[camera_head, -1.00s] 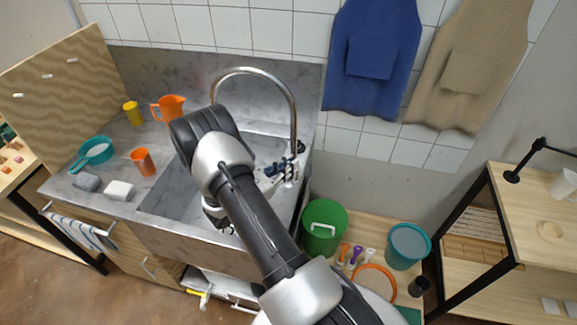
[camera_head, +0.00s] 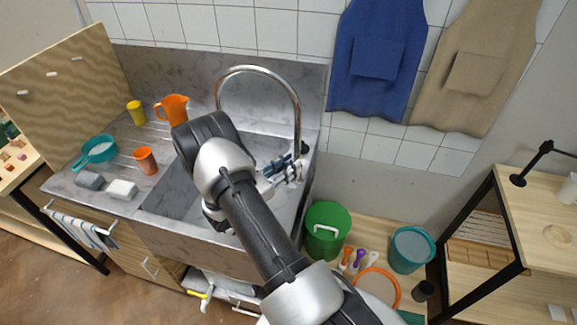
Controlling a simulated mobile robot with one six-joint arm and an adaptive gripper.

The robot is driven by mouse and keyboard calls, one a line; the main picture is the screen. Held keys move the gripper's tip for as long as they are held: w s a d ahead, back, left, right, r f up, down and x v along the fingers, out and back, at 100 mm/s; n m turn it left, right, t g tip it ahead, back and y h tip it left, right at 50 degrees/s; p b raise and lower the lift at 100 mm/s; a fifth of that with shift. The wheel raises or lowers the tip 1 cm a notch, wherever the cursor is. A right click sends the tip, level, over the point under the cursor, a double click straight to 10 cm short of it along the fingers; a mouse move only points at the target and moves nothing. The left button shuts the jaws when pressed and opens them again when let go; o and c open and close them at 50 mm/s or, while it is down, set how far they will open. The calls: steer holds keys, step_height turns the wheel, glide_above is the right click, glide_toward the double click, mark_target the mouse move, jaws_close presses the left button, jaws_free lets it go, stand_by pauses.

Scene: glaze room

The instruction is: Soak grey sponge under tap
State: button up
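The grey sponge (camera_head: 89,180) lies on the counter's front left edge, beside a white sponge or block (camera_head: 121,190). The tap (camera_head: 298,110) is a tall curved chrome spout at the right rear of the stone sink (camera_head: 172,197). My arm reaches over the sink and hides much of the basin. No water shows.
A teal pan (camera_head: 97,149), orange cup (camera_head: 145,160), orange jug (camera_head: 174,109) and yellow cup (camera_head: 135,112) stand on the drainboard. A green bucket (camera_head: 326,228) and teal bucket (camera_head: 410,248) stand right of the sink. A striped towel (camera_head: 75,228) hangs in front.

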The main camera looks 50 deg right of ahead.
steer(key=shift+a, duration=0.1)
steer(key=w+a, duration=0.1)
steer(key=a, duration=1)
steer(key=shift+a+f, duration=0.4)
steer(key=shift+f, duration=0.05)
steer(key=shift+w, duration=0.15)
steer(key=s+a+r+m+g+y, duration=0.35)
steer(key=s+r+m+y, duration=0.5)
steer(key=r, duration=0.55)
steer(key=s+a+r+m+t+y+b, duration=0.1)
steer(key=s+a+r+m+t+y, duration=0.3)
steer(key=a, duration=0.5)
steer(key=s+a+r+m+t+y, duration=0.3)
steer(key=s+a+m+t+y, duration=0.2)
steer(key=a, duration=0.4)
steer(key=shift+s+a+r+t+y+b, duration=0.4)
steer(key=shift+s+t+y, duration=0.2)
steer(key=shift+s, duration=0.4)
